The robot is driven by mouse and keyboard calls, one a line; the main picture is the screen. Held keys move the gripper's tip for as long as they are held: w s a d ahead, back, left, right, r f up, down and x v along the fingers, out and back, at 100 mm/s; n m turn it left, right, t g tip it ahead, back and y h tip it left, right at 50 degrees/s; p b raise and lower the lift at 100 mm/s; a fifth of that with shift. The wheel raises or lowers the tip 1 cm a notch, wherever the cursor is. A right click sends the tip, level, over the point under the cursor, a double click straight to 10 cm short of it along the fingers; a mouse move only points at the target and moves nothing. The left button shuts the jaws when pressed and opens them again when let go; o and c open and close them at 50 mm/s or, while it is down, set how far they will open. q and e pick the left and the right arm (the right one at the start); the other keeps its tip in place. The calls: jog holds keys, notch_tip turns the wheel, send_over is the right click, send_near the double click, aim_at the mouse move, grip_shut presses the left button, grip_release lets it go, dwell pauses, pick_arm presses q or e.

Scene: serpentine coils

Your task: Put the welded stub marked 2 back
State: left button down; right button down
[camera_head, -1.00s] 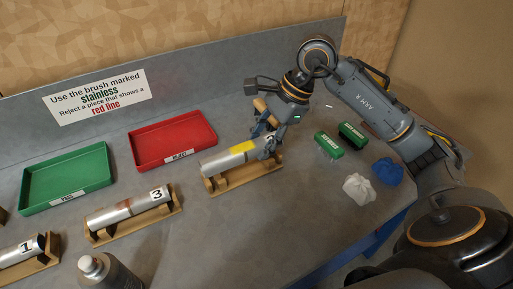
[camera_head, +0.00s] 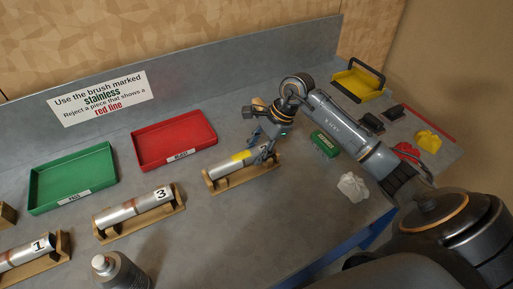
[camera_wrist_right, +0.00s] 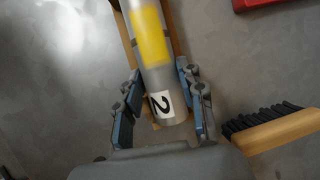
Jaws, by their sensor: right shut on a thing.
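The welded stub marked 2 is a silver tube with a yellow band (camera_head: 236,163), at its wooden cradle (camera_head: 213,186) in the middle of the bench. Its white label with the 2 shows in the right wrist view (camera_wrist_right: 161,105). It lies along the cradle; I cannot tell whether its full weight rests there. My right gripper (camera_head: 262,153) is shut on the stub's labelled end, with blue-padded fingers (camera_wrist_right: 160,100) on both sides. My left gripper is not in view.
Stubs 3 (camera_head: 135,208) and 1 (camera_head: 22,253) lie in cradles to the left. A red tray (camera_head: 174,138) and green tray (camera_head: 73,176) stand behind. A wooden brush (camera_wrist_right: 277,130) lies beside the gripper. A green block (camera_head: 325,144) and white cloth (camera_head: 353,187) lie right.

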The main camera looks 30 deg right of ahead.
jog(key=shift+f+b, duration=0.3)
jog(key=shift+b, duration=0.2)
jog(key=c, duration=0.8)
grip_release()
jog(key=shift+r+p, duration=0.25)
jog(key=shift+p, duration=0.15)
jog(key=shift+d+r, duration=0.1)
jog(key=shift+r, duration=0.25)
jog(key=b+v, duration=0.2)
jog(key=v, duration=0.9)
jog(key=shift+s+r, duration=0.1)
jog(key=shift+r, duration=0.1)
